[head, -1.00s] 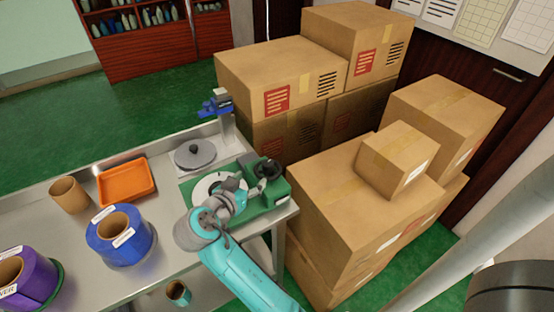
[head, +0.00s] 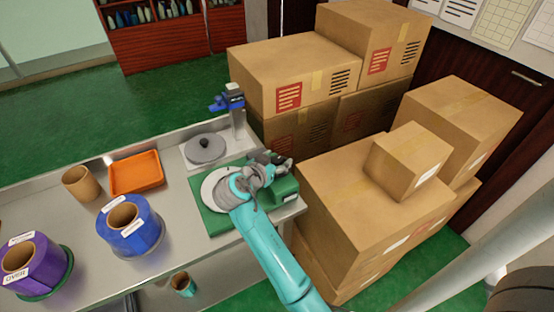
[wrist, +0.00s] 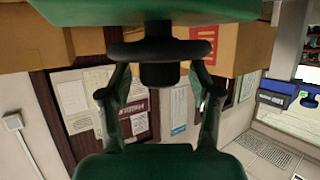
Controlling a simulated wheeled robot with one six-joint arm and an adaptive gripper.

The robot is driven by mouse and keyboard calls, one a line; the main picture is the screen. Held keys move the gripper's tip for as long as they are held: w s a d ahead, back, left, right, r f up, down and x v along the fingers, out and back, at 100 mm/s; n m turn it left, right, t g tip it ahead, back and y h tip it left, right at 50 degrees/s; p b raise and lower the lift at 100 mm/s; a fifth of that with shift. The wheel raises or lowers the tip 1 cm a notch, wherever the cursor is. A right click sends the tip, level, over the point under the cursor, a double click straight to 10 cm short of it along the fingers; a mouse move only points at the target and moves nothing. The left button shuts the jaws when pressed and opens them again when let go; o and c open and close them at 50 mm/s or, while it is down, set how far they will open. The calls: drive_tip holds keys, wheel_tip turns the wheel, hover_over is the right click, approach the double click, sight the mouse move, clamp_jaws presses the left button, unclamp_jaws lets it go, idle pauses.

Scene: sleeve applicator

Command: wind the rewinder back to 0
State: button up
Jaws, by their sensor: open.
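The rewinder is a green machine (head: 221,222) at the right end of the steel bench, with a white disc (head: 212,190) on top. My gripper (head: 277,161) is at its back right, where arm and gripper cover most of its dark knob. In the wrist view, the dark round knob (wrist: 158,50) has a wide flange and a short hub below the green body. My gripper (wrist: 160,72) is open, with one finger on each side of the hub and gaps between. Whether a fingertip touches the flange cannot be told. No scale or number on the rewinder is readable.
Stacked cardboard boxes (head: 365,220) stand close to the right of the bench. A grey lidded disc (head: 205,151) and a blue device on a post (head: 229,99) are behind the rewinder. A blue roll (head: 130,240), orange tray (head: 137,172) and purple roll (head: 38,265) are left.

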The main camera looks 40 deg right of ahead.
drive_tip(key=shift+d, duration=0.15)
drive_tip(key=shift+c, duration=0.2)
drive_tip(key=shift+f, duration=0.1)
drive_tip(key=c, duration=1.1)
